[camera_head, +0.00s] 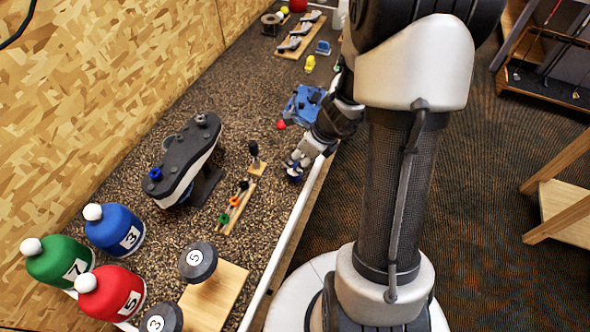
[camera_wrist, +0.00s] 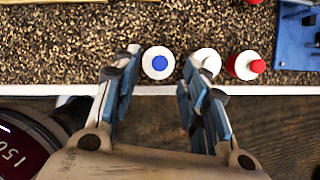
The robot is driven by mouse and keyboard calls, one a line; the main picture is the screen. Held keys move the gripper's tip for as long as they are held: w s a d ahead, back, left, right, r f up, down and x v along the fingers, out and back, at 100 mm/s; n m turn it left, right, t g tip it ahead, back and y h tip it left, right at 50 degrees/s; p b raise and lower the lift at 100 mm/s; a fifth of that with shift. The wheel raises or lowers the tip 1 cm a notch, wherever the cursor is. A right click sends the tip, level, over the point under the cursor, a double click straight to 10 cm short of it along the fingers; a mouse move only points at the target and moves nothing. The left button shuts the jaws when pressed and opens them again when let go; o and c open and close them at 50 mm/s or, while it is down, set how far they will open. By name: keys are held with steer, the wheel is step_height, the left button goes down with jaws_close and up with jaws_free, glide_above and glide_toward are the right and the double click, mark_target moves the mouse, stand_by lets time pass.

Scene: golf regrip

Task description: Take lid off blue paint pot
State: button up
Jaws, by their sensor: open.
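The blue paint pot (camera_wrist: 159,63) shows in the wrist view from above as a white round with a blue round centre. It stands on the speckled bench top near its front edge. My gripper (camera_wrist: 160,76) is open, with one finger to the left of the pot and one to the right, and nothing held. In the head view my gripper (camera_head: 301,160) is low at the bench's front edge, with blue of the pot (camera_head: 294,178) just below it. I cannot tell whether the fingers touch the pot.
A strip with coloured rings (camera_head: 236,207) lies nearby. The bench edge (camera_wrist: 60,90) drops to the floor.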

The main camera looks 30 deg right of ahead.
mark_target(296, 164)
steer(key=b+x, duration=0.1)
steer(key=x, duration=0.2)
steer(key=shift+f, duration=0.2)
steer(key=shift+r, duration=0.1)
steer(key=c, duration=0.8)
